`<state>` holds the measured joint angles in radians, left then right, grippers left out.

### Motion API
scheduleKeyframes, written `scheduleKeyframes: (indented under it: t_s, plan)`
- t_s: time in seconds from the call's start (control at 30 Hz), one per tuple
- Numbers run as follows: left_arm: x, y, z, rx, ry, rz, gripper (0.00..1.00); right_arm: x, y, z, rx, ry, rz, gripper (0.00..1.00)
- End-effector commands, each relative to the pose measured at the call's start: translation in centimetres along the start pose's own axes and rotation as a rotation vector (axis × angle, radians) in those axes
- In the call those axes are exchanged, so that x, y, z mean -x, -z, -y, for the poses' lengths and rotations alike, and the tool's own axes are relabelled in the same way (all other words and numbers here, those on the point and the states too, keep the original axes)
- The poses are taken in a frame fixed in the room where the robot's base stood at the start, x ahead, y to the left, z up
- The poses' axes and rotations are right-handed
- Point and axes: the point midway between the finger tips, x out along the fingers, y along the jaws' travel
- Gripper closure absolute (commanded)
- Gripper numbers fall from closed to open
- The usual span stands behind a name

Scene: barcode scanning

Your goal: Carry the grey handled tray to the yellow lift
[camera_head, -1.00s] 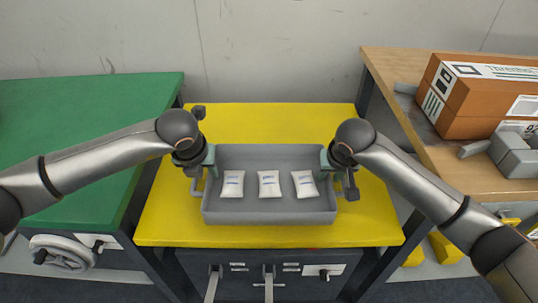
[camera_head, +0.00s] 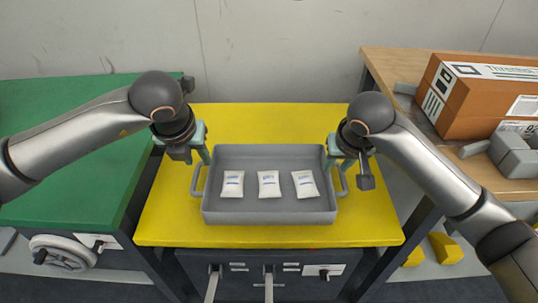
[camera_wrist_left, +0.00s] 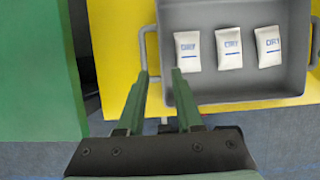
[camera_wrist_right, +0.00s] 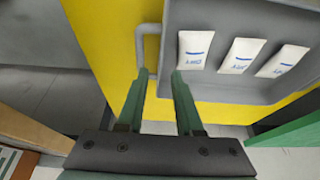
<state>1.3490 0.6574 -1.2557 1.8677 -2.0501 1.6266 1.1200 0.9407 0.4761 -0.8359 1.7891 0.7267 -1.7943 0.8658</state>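The grey handled tray (camera_head: 268,216) rests on the yellow lift (camera_head: 372,222), with three white packets (camera_head: 269,184) lying in a row inside it. My left gripper (camera_head: 203,158) is open above the tray's left handle (camera_head: 197,180); in the left wrist view its fingers (camera_wrist_left: 160,76) are spread apart around the handle's line, with nothing gripped. My right gripper (camera_head: 346,166) is open above the right handle (camera_head: 343,181); in the right wrist view its fingers (camera_wrist_right: 160,76) are also apart and empty, near that handle (camera_wrist_right: 141,48).
A green table (camera_head: 75,150) stands left of the lift. A wooden table (camera_head: 490,180) on the right carries an orange-brown box (camera_head: 480,100) and a grey device (camera_head: 515,155). The lift's yellow top is bare behind and in front of the tray.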

Motion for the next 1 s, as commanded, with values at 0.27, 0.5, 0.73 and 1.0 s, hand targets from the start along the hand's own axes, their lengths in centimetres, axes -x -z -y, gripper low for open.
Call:
scheduleKeyframes:
  t_s: [0.27, 0.5, 0.73, 1.0]
  plan:
    - [0.0, 0.0, 0.0, 0.0, 0.0, 0.0, 0.65, 4.0, 0.0, 0.1, 0.0, 0.002, -0.001, 0.65]
    - [0.0, 0.0, 0.0, 0.0, 0.0, 0.0, 0.65, 4.4, 0.0, 0.0, 0.0, 0.001, 0.001, 0.65]
    - [0.0, 0.0, 0.0, 0.0, 0.0, 0.0, 0.65, 4.4, 0.0, 0.0, 0.0, 0.001, 0.001, 0.65]
    - [-0.8, 2.4, 2.3, -0.047, 0.09, -0.066, 0.65, 3.6, -0.1, 1.2, 0.017, 0.058, -0.037, 0.65]
